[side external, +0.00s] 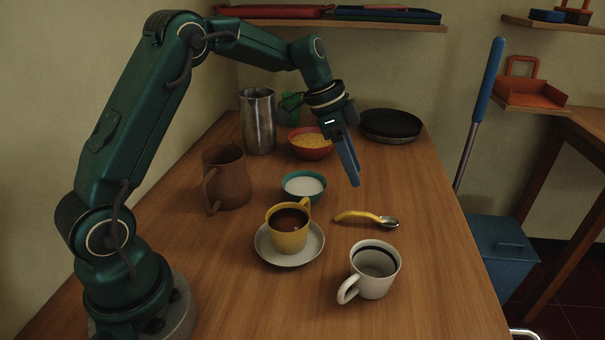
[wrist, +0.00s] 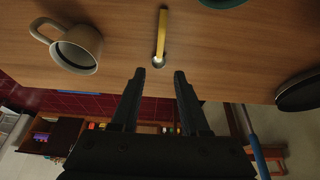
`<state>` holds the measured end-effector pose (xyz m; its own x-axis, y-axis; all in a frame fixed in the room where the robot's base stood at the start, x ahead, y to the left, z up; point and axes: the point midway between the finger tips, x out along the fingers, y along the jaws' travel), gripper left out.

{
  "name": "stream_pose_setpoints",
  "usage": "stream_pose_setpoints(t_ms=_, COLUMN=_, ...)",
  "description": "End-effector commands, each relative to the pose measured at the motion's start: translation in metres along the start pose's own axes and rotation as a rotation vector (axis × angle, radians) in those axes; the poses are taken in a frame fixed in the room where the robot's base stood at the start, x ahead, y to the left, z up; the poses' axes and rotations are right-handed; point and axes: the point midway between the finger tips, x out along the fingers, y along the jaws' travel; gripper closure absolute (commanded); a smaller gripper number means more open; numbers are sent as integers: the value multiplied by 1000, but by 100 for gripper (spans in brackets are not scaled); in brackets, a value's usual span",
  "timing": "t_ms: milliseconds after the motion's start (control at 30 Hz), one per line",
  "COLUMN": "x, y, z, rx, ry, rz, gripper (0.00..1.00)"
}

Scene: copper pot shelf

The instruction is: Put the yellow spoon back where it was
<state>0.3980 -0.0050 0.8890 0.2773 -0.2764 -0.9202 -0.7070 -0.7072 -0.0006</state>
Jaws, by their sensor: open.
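The yellow spoon (side external: 362,216) lies flat on the wooden table, right of the yellow cup (side external: 288,232), with its metal bowl end pointing right. It also shows in the wrist view (wrist: 161,35), at top centre. The yellow cup holds dark liquid and stands on a white saucer (side external: 269,254). My gripper (side external: 352,165) is above the table, behind the spoon, pointing down. It is open and empty, and its fingers (wrist: 160,76) are apart from the spoon. The spoon is whole in view.
A white mug (side external: 373,269) stands in front of the spoon. A teal bowl of white grains (side external: 304,185), a red bowl (side external: 311,150), a brown jug (side external: 227,178), a metal pitcher (side external: 258,122) and a dark pan (side external: 390,124) stand around. The table right of my gripper is clear.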

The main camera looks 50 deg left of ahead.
Motion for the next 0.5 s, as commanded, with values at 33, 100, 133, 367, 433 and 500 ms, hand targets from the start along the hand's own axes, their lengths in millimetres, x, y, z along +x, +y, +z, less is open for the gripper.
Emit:
stream_pose_setpoints(t_ms=33, x=-7, y=-1, z=0, rx=-1, ry=2, rz=-3, gripper=55)
stream_pose_setpoints(t_ms=100, x=-13, y=0, z=0, rx=-1, ry=1, rz=-2, gripper=55)
stream_pose_setpoints(t_ms=133, x=-15, y=0, z=0, rx=-1, ry=1, rz=-2, gripper=55)
stream_pose_setpoints(t_ms=367, x=-41, y=23, z=-1, rx=-67, ry=-15, rz=-34, gripper=55)
stream_pose_setpoints(t_ms=433, x=-55, y=40, z=1, rx=-119, ry=-23, rz=-59, gripper=55)
stream_pose_setpoints(t_ms=500, x=-68, y=60, z=6, rx=-179, ry=-31, rz=-87, gripper=55)
